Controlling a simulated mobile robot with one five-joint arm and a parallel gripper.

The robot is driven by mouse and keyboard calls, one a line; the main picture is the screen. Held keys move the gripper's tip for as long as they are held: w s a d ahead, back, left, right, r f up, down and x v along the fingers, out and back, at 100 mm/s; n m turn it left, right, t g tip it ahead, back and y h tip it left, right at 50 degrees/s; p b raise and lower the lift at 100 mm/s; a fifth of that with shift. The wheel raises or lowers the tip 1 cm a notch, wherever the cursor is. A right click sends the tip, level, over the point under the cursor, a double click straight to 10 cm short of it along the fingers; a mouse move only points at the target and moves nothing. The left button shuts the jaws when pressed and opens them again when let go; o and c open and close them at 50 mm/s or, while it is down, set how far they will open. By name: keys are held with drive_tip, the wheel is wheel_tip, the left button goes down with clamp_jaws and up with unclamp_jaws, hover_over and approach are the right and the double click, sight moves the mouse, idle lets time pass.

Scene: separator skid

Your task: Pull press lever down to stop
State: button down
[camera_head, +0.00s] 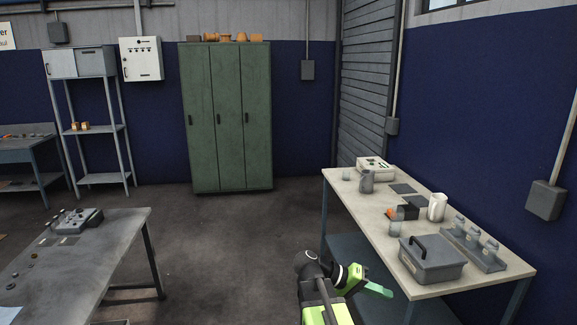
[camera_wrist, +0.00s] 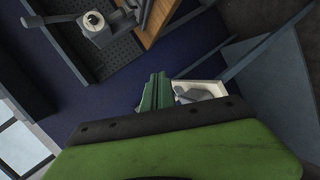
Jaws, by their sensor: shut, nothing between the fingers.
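In the wrist view a grey metal block with a round hub (camera_wrist: 95,19) and a dark rod running left from it shows at the upper left. It may be the press lever, but I cannot tell for sure. My gripper (camera_wrist: 155,92) shows its green fingers closed together with nothing between them, below and to the right of that block and apart from it. In the head view my gripper (camera_head: 378,289) is at the bottom, in front of the right-hand table. No press lever can be made out in the head view.
The right-hand table (camera_head: 409,287) carries a grey toolbox (camera_head: 432,262), a white jug (camera_head: 437,207) and several small items. A grey workbench (camera_head: 95,255) stands at the left and a green locker (camera_head: 228,120) at the back. The floor between is clear. A pale tray-like box (camera_wrist: 203,92) lies beyond my fingers.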

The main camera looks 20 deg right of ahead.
drive_tip(key=w+a+f+n+t+y, duration=0.1)
drive_tip(key=a+f+y, duration=0.3)
drive_tip(key=a, duration=0.6)
drive_tip(key=w+a+f+n+t+y, duration=0.2)
drive_tip(key=a+f+n+y, duration=0.2)
drive_tip(key=a, duration=0.6)
drive_tip(key=w+a+f+n+t+y, duration=0.2)
drive_tip(key=a+f, duration=0.4)
drive_tip(key=a, duration=0.5)
drive_tip(key=shift+f+n+y, duration=0.15)
drive_tip(key=shift+n+y, duration=0.35)
drive_tip(key=shift+y, duration=0.5)
drive_tip(key=c, duration=2.1)
unclamp_jaws()
drive_tip(key=shift+w, duration=0.1)
